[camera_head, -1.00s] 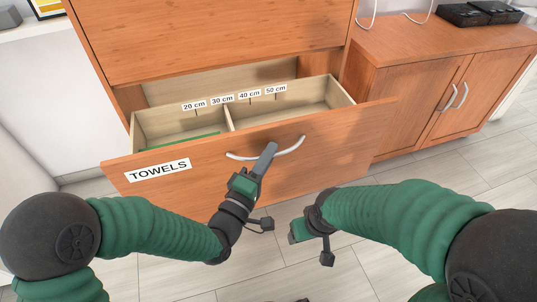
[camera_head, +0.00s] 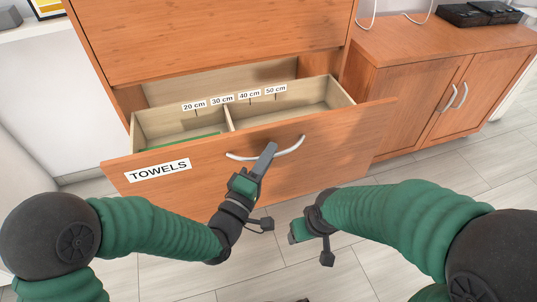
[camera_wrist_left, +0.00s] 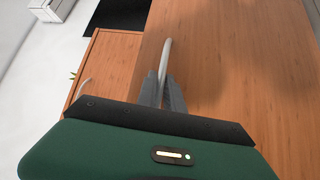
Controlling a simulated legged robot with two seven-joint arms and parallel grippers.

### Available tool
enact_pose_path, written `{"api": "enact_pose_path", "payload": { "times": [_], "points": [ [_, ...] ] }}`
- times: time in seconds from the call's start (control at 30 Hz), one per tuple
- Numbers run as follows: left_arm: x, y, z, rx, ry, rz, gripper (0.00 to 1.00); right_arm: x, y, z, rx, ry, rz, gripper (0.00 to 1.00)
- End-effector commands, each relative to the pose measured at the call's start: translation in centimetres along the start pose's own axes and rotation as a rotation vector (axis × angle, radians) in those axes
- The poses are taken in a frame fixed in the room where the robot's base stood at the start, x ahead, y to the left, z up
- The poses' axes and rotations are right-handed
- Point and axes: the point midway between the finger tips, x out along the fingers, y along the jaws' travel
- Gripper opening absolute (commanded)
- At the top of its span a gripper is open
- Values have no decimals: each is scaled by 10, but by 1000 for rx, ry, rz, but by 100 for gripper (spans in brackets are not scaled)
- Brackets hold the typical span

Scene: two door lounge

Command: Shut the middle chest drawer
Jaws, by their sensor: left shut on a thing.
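The open drawer's wooden front (camera_head: 340,135) carries a "TOWELS" label and a curved white handle (camera_head: 291,146). Its box, split by a divider, stands pulled out of the chest (camera_head: 210,45); a green item lies inside at the left. My left gripper (camera_head: 268,150) is at the middle of the handle. In the left wrist view its fingers (camera_wrist_left: 163,92) are closed around the white handle (camera_wrist_left: 165,60). My right gripper (camera_head: 292,238) is low in front of the drawer, apart from it; its fingers cannot be made out clearly.
Labels from 20 cm to 50 cm stand along the drawer box. A wooden cabinet (camera_head: 420,90) with two doors stands at the right, with black devices (camera_head: 480,14) on top. Pale tiled floor (camera_head: 430,165) is clear in front of it.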

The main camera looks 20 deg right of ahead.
Motion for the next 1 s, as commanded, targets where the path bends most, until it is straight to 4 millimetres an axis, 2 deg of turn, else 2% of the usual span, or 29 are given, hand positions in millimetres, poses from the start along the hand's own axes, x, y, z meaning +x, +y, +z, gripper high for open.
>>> {"api": "enact_pose_path", "payload": {
  "times": [0.03, 0.37, 0.57, 0.77, 1.0],
  "points": [
    [-2, -5, 1, -3, -2, -13, 0, 1, 0, 0, 0, 0, 0, 69],
    [-2, -6, 0, -3, -2, -15, 0, 0, 0, 0, 0, 0, 0, 69],
    [7, -8, -9, -3, 1, -15, 0, -2, 0, 0, 0, 0, 0, 69],
    [31, -14, -35, -4, 5, -13, 0, -8, 0, -2, 0, 0, 0, 69],
    [72, -25, -76, -3, 6, -11, 0, -16, 0, -4, 0, 0, 0, 69]
  ]
}}
